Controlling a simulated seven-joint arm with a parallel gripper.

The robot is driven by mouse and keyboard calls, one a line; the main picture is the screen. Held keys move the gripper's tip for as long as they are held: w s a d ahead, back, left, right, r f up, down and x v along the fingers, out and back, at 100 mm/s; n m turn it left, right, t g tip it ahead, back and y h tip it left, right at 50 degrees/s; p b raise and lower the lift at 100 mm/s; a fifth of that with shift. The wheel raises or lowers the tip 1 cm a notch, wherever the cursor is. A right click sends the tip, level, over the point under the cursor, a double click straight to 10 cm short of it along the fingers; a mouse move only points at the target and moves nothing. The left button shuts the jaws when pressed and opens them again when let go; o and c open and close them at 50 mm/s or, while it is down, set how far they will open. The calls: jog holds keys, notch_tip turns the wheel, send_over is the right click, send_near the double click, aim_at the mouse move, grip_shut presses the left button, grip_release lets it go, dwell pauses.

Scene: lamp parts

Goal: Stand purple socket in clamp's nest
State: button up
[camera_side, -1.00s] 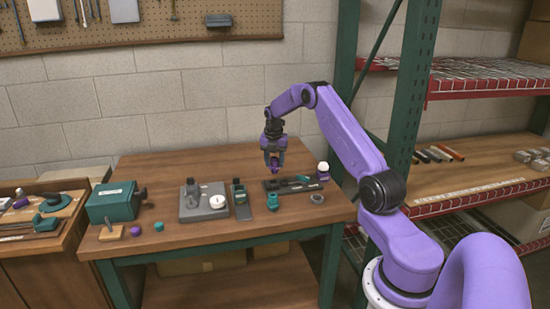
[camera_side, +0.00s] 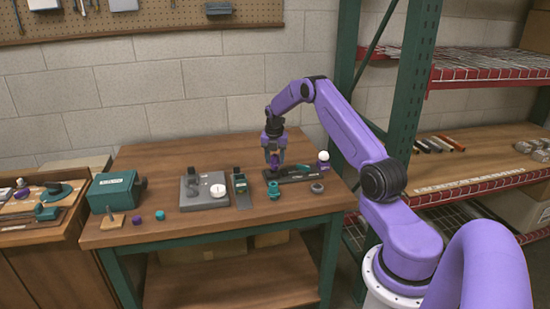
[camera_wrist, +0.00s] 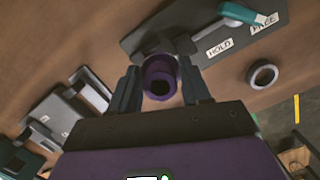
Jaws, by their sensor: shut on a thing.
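The purple socket (camera_wrist: 159,70), a short hollow cylinder, is upright between the fingers of my gripper (camera_wrist: 160,90) in the wrist view. The gripper is shut on it. In the side view my gripper (camera_side: 274,164) points down over the left end of the clamp (camera_side: 292,178), with the small purple socket (camera_side: 273,160) between its fingertips. The clamp is a dark plate with a teal-tipped lever (camera_wrist: 240,12) and labels reading HOLD and FREE. The nest is hidden by the socket and fingers; I cannot tell whether the socket touches it.
A teal ring-like part (camera_side: 273,190) stands just in front of the clamp, and a grey ring (camera_side: 317,188) to its right. A white bulb on a purple base (camera_side: 323,160) stands at the clamp's right end. A grey fixture (camera_side: 205,192) is to the left.

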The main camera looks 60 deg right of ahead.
aim_at(275, 164)
jog(key=shift+f, duration=1.45)
dwell(1.7)
jog(key=o, duration=1.2)
